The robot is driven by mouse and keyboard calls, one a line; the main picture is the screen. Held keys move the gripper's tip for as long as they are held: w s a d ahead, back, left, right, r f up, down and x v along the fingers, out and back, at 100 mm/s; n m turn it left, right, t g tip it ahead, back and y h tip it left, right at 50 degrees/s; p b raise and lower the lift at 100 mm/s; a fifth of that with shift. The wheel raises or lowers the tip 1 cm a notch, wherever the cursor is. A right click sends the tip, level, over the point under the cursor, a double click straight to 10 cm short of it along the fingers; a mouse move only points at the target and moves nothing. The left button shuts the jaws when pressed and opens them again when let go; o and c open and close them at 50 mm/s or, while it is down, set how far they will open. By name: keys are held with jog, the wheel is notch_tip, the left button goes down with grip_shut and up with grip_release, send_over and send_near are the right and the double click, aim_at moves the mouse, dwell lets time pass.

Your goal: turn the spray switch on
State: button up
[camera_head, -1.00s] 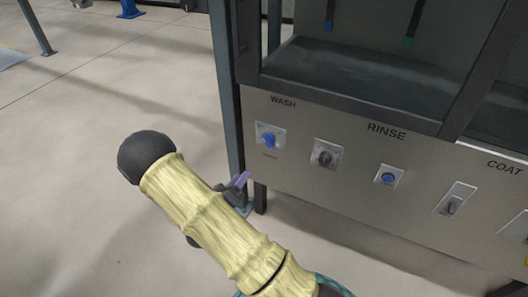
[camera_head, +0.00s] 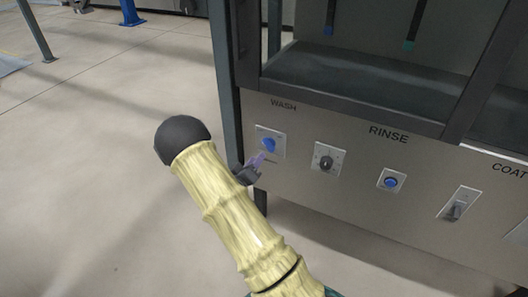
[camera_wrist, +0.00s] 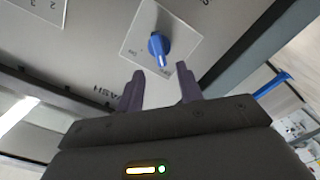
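The blue switch knob (camera_head: 268,145) sits on a pale plate under the WASH label on the grey panel. In the wrist view the blue knob (camera_wrist: 159,46) stands out from its plate, just beyond my fingertips, with small lettering beside it, including "On". My gripper (camera_head: 264,160) is at the plate's lower edge in the head view. In the wrist view my gripper (camera_wrist: 162,82) has its two purple fingers apart, with nothing between them. The knob is ahead of the gap between the fingers, and I cannot tell whether they touch it. No label reading spray is legible.
Right of the WASH plate are a grey rotary knob (camera_head: 326,163), a blue button (camera_head: 391,182) under RINSE and a lever switch (camera_head: 459,208). A dark frame post (camera_head: 226,90) stands left of the panel. The floor at left is open.

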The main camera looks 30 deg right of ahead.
aim_at(266, 147)
jog(key=b+x, duration=0.1)
jog(key=x, duration=0.6)
jog(key=shift+s, duration=0.1)
grip_shut()
